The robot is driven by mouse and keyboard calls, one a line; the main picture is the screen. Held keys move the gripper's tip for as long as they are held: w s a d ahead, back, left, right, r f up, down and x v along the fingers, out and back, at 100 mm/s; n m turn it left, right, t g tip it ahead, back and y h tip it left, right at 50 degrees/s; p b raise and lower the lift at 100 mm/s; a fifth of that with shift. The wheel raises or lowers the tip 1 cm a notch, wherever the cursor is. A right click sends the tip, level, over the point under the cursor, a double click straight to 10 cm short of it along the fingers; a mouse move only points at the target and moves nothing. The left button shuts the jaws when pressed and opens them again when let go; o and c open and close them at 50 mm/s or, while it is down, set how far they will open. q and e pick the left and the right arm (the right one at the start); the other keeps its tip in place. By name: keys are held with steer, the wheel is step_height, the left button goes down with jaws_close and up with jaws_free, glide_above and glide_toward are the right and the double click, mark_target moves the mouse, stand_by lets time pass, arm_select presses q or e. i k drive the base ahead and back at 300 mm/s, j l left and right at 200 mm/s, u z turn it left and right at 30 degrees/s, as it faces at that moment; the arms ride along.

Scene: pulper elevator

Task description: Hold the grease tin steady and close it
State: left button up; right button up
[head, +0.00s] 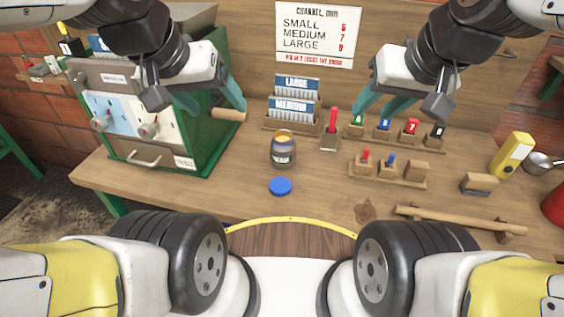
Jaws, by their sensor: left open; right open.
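The grease tin (284,153) stands upright on the wooden bench near the middle. It is a small dark grey jar with a pale label. Its top is open and orange-yellow grease shows inside. A round blue lid (280,186) lies flat on the bench just in front of the tin, apart from it. My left gripper (213,106) is open and empty, up and to the left of the tin, in front of the green machine. My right gripper (380,111) is open and empty, up and to the right of the tin. Neither gripper touches the tin or lid.
A green machine (204,141) with a wooden handle (229,114) stands left. Card racks (291,108) and a red-handled tool (332,121) stand behind the tin. A wooden bar (459,221) lies front right. Bench around the lid is clear.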

mark_target(283, 146)
steer(key=k+j+z, duration=0.3)
steer(key=z, duration=0.15)
steer(key=k+j+z, duration=0.2)
steer(key=k+z, duration=0.25)
steer(key=i+j, duration=0.05)
